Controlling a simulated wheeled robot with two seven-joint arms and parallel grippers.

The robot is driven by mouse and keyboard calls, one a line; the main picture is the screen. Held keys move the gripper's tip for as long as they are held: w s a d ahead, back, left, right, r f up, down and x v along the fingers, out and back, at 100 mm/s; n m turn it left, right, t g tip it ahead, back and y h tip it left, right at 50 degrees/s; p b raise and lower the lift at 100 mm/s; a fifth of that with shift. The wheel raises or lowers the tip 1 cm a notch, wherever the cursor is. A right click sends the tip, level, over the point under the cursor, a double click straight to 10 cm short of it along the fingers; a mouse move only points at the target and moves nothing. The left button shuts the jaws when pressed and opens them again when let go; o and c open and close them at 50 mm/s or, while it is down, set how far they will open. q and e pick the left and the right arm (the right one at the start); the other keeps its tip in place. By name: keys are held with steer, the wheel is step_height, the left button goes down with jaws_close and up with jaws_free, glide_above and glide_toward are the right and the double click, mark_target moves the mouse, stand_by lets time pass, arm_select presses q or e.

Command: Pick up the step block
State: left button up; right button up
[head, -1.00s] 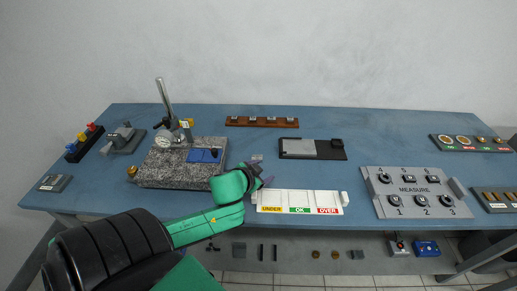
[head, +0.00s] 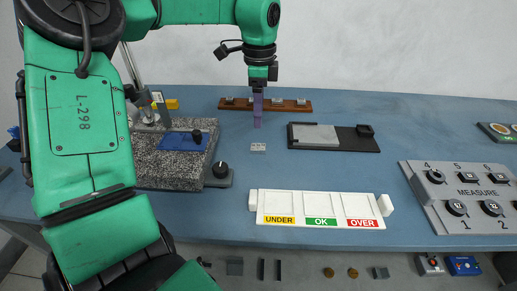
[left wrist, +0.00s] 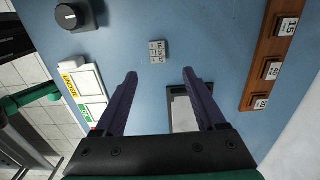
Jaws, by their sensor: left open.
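The step block (head: 258,147) is a small light-grey block lying on the blue bench, behind the white sorting tray. In the left wrist view the step block (left wrist: 157,51) shows small dark markings on top and lies just beyond the fingertips, between their lines. My left gripper (head: 257,122) points down over the bench, a little behind the block in the head view. In the left wrist view my left gripper (left wrist: 160,73) has its purple fingers apart with nothing between them. My right gripper is out of view.
The white tray (head: 257,205) has UNDER, OK and OVER sections. A granite plate (head: 165,165) with a stand is left, near a black knob (head: 221,170). A wooden rack (head: 290,106) stands behind; a dark tray (head: 360,140) and MEASURE panel (head: 425,198) are right. Bench around the block is clear.

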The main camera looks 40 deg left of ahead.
mark_target(258, 146)
arm_select(q)
steer(key=f, duration=0.6)
steer(key=f+p, duration=0.1)
steer(key=f, duration=0.2)
steer(key=shift+s+d+f, duration=0.15)
steer(key=shift+s+f, duration=0.15)
steer(key=shift+w+f, duration=0.15)
steer(key=shift+f, duration=0.3)
steer(key=shift+r, duration=0.1)
jaws_close()
